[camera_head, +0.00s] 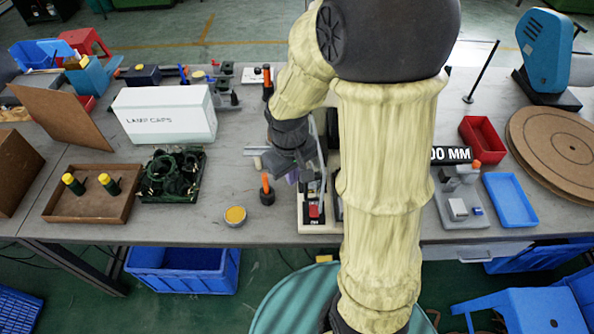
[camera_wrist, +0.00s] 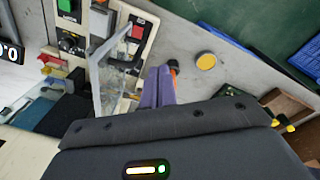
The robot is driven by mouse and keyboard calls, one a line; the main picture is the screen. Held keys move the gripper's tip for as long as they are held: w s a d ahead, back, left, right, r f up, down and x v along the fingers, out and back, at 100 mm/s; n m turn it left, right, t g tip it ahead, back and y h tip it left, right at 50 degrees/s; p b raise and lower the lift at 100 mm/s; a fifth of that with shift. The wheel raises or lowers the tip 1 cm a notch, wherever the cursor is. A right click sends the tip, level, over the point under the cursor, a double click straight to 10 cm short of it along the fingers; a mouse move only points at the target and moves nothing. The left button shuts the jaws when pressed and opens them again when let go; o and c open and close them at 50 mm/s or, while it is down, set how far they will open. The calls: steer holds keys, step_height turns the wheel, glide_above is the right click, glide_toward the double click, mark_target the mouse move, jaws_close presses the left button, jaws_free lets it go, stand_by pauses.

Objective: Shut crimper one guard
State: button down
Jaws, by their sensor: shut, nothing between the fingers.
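A pale crimper with a red switch (camera_head: 314,211) stands at the front of the bench, partly hidden by my arm. It also shows in the wrist view (camera_wrist: 136,38). Its clear guard (camera_wrist: 106,86) shows in the wrist view as a see-through panel standing out at an angle from the machine; I cannot tell exactly how far open it is. My gripper (camera_head: 292,177) has purple fingers (camera_wrist: 159,86), shut and empty, just beside the guard. I cannot tell whether they touch it. A second panel with a green button (camera_wrist: 67,6) stands beside this crimper.
An orange-handled tool (camera_head: 266,189) stands just left of the crimper, near a round yellow tin (camera_head: 235,216). A white lamp caps box (camera_head: 165,113) and a dark green fixture (camera_head: 172,176) lie farther left. A blue tray (camera_head: 510,199) is at right. The bench front around the tin is clear.

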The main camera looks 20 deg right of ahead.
steer(key=w+a+r+n+g+h+p, duration=0.1)
steer(key=w+a+n+g+p, duration=0.1)
steer(key=w+n+p, duration=0.3)
steer(key=w+p, duration=0.1)
steer(key=w, duration=0.2)
steer(key=shift+r+g+h+p, duration=0.3)
steer(key=shift+r+p, duration=0.05)
steer(key=shift+r, duration=0.05)
steer(key=s+d+f+p, duration=0.2)
steer(key=f, duration=0.3)
steer(key=s+d+f+p, duration=0.2)
steer(key=f, duration=0.2)
steer(key=shift+s+d+f+p, duration=0.25)
steer(key=shift+f+p, duration=0.1)
steer(key=shift+f, duration=0.05)
steer(key=shift+d+n, duration=0.3)
steer(key=shift+n, duration=0.1)
